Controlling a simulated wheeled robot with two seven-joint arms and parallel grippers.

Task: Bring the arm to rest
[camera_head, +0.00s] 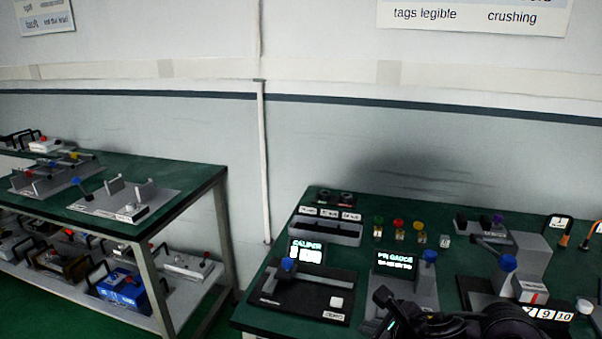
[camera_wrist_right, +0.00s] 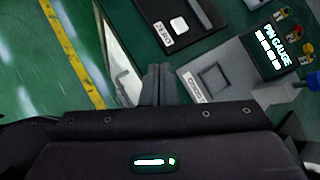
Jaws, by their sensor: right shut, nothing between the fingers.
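My right gripper (camera_head: 385,298) is a dark shape at the lower edge of the head view, in front of the pin gauge station (camera_head: 408,290). In the right wrist view its grey fingers (camera_wrist_right: 158,76) are together with nothing between them. They point over the front edge of the green bench, between the caliper station's base (camera_wrist_right: 182,22) and the pin gauge station (camera_wrist_right: 228,78). My left gripper is in neither view.
The caliper station (camera_head: 308,285) stands on the green bench (camera_head: 262,322), left of the gripper. A grey station with a blue knob (camera_head: 508,263) stands to the right. A second table (camera_head: 190,180) is at the left. A yellow floor line (camera_wrist_right: 72,48) runs beyond the bench edge.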

